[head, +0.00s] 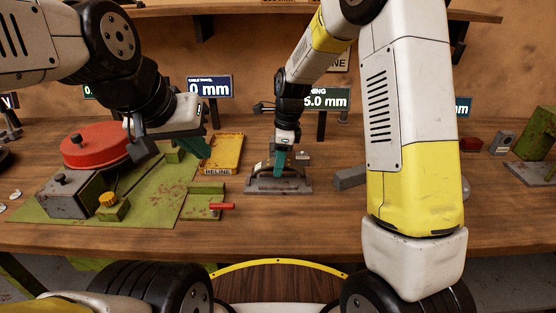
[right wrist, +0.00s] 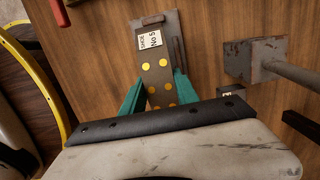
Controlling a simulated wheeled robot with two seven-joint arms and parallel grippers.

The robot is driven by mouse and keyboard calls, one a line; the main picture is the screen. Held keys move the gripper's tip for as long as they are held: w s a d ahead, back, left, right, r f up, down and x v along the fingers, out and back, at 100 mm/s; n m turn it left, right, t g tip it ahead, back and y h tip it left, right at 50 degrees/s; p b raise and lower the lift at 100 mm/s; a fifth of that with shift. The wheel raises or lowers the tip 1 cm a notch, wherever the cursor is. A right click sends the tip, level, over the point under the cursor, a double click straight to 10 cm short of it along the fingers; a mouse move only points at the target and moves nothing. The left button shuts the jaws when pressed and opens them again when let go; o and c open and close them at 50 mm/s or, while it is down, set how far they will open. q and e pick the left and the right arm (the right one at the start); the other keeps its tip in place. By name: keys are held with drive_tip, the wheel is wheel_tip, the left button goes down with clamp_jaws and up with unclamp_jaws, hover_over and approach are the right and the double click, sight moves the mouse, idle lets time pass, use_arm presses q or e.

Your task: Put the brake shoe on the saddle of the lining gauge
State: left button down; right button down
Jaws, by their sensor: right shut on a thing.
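The brake shoe (right wrist: 158,75) is a dark curved piece with yellow rivets and a white "SHOE No 5" label, seen in the right wrist view. My right gripper (right wrist: 158,92) is shut on it, with one teal finger on each side. A grey base plate (right wrist: 172,22) lies under or just beyond the shoe; contact cannot be told. In the head view my right gripper (head: 279,165) points down over this dark grey base (head: 278,189). I cannot tell which part is the lining gauge's saddle. My left gripper (head: 195,145) hangs above the green mat, its jaw opening unclear.
A red drum (head: 95,145), a grey block (head: 72,194) and a yellow knob (head: 108,200) stand on the green mat (head: 165,205) at left. A yellow "RELINE" tray (head: 225,152) lies behind.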

sight(276, 182)
drive_tip(key=shift+w, duration=0.45)
drive_tip(key=shift+f, duration=1.75)
drive_tip(key=shift+f, duration=0.1)
drive_tip(key=c, duration=0.9)
unclamp_jaws()
drive_tip(key=shift+s, duration=0.1)
